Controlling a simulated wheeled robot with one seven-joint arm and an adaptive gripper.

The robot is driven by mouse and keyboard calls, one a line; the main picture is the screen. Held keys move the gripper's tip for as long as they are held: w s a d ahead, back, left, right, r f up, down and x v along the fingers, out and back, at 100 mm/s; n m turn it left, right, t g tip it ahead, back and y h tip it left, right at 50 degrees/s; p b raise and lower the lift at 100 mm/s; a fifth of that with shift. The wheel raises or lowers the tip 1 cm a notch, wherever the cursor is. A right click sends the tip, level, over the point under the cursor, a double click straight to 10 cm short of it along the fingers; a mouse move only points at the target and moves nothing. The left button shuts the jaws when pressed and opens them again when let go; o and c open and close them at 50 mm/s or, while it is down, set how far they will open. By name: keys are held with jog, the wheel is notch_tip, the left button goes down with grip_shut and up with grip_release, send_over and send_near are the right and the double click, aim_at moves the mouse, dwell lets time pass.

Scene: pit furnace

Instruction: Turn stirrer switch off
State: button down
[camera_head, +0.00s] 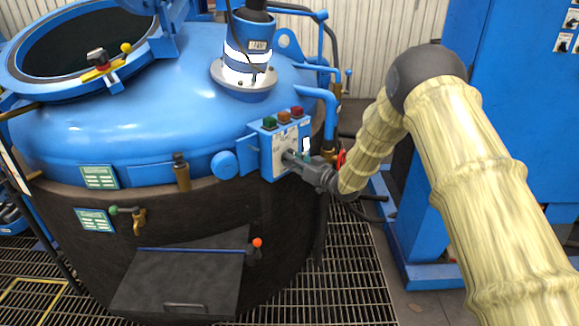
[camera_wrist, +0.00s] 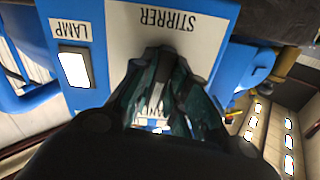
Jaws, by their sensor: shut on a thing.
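The blue control box (camera_head: 267,155) with a pale front plate is fixed to the side of the blue furnace vessel. In the wrist view its plate (camera_wrist: 125,35) shows the STIRRER label (camera_wrist: 173,20) upside down. My gripper (camera_head: 293,157) reaches the plate from the right. In the wrist view my gripper (camera_wrist: 163,62) has its fingers closed together just by the STIRRER label, shut on the stirrer switch. The fingers hide the switch itself, so its position cannot be told.
A white lamp switch (camera_wrist: 74,68) sits beside the LAMP label (camera_wrist: 70,29). Green (camera_head: 269,122), orange (camera_head: 284,117) and red (camera_head: 297,112) buttons top the box. A blue pipe (camera_head: 325,97) runs close above it. A blue cabinet (camera_head: 500,110) stands at the right.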

jog(key=n+b, duration=0.3)
jog(key=n, duration=0.2)
jog(key=n+b, duration=0.4)
jog(key=n, duration=0.1)
jog(key=shift+s+f, duration=0.15)
jog(key=shift+n, duration=0.5)
jog(key=c, duration=1.4)
grip_release()
jog(key=v, duration=1.2)
